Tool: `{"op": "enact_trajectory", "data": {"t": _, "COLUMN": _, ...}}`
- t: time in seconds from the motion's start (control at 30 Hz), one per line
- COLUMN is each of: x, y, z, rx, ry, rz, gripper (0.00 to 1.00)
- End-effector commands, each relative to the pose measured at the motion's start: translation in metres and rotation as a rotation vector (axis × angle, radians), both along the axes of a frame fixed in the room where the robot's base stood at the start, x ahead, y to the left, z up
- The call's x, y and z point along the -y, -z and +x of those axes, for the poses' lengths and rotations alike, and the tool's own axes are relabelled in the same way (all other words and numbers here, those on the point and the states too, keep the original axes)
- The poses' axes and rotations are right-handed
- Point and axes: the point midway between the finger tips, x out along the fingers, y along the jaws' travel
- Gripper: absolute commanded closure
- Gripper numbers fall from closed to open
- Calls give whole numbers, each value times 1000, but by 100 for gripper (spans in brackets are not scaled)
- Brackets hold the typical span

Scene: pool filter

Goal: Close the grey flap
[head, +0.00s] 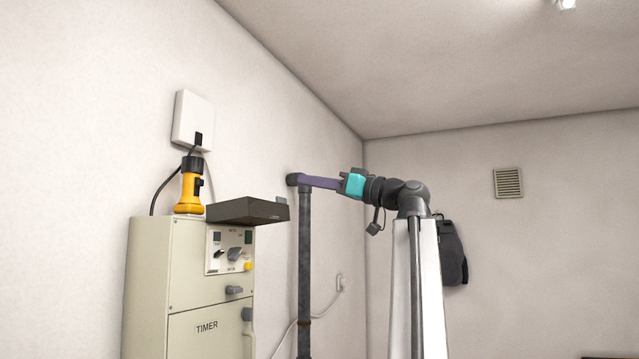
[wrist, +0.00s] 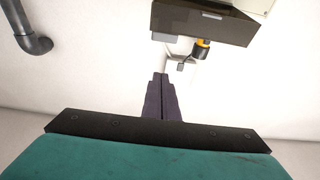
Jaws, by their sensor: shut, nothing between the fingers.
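The grey flap (head: 247,210) is a dark, shallow, box-like cover. It sticks out level from the top of the beige timer cabinet (head: 180,290), raised above the control panel (head: 229,252), so it stands open. In the wrist view the flap (wrist: 200,25) shows at the top, beyond my fingertips and a little right. My gripper (head: 303,181) has a teal body and purple fingers. It is to the right of the flap and slightly higher in the head view, apart from it. The fingers (wrist: 160,78) are together and empty.
A yellow torch (head: 190,187) stands on the cabinet beside the flap, below a white wall box (head: 193,121) with a black cable. A grey vertical pipe (head: 304,260) runs along the wall near my fingertips. A dark backpack (head: 452,252) hangs on the far wall.

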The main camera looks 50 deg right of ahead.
Motion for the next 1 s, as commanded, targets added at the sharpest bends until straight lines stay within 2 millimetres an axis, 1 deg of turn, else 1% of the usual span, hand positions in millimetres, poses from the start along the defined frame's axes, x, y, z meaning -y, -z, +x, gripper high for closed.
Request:
{"op": "enact_trajectory", "data": {"t": 0.03, "x": -2, "y": -3, "z": 8, "rx": 1, "ry": -3, "rz": 1, "gripper": 100}}
{"op": "enact_trajectory", "data": {"t": 0.43, "x": -15, "y": -15, "z": 59, "rx": 1, "ry": -3, "rz": 1, "gripper": 100}}
{"op": "enact_trajectory", "data": {"t": 0.5, "x": -14, "y": -4, "z": 57, "rx": 1, "ry": -1, "rz": 0, "gripper": 100}}
{"op": "enact_trajectory", "data": {"t": 0.73, "x": -14, "y": 10, "z": 55, "rx": 0, "ry": -1, "rz": 0, "gripper": 100}}
{"op": "enact_trajectory", "data": {"t": 0.83, "x": -15, "y": 19, "z": 54, "rx": -1, "ry": -1, "rz": 0, "gripper": 100}}
{"op": "enact_trajectory", "data": {"t": 1.0, "x": -14, "y": 26, "z": 53, "rx": -1, "ry": -1, "rz": 0, "gripper": 100}}
